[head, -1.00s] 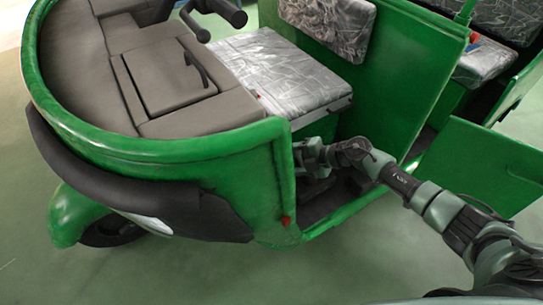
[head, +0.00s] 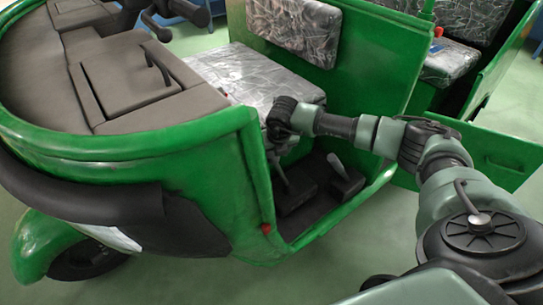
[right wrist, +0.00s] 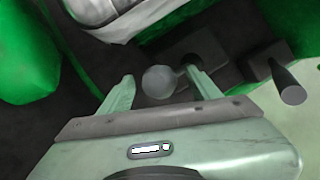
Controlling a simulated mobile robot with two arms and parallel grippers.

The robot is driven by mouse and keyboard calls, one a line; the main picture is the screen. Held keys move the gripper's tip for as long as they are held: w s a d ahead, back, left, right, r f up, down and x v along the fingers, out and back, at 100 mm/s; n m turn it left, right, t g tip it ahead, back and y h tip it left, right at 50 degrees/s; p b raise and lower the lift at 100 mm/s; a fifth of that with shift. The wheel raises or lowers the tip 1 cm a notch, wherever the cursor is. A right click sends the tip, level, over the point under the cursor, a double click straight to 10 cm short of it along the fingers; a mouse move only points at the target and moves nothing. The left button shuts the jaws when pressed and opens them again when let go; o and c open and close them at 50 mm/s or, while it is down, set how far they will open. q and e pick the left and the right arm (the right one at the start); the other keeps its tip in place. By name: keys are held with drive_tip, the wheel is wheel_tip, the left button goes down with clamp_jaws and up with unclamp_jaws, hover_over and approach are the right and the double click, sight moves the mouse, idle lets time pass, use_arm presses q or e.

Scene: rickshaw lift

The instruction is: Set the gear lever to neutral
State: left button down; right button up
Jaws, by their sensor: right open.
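In the right wrist view a lever with a round grey knob (right wrist: 159,83), likely the gear lever, rises from a dark box on the vehicle floor. My right gripper (right wrist: 160,76) is open, with one finger on each side of the knob. I cannot tell whether a finger touches it. In the head view my right gripper (head: 275,155) reaches down into the green rickshaw's driver footwell, just above that lever's dark shaft (head: 284,178). The knob is hidden there by my gripper. My left gripper is not in view.
A second lever (head: 335,163) with a grey handle stands close to the right on its own box; it also shows in the right wrist view (right wrist: 289,92). The driver seat (head: 255,75), the green front shell (head: 215,150) and the partition (head: 375,70) surround the footwell.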

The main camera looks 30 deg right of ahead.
drive_tip(key=shift+w+f, duration=0.25)
drive_tip(key=shift+f, duration=0.45)
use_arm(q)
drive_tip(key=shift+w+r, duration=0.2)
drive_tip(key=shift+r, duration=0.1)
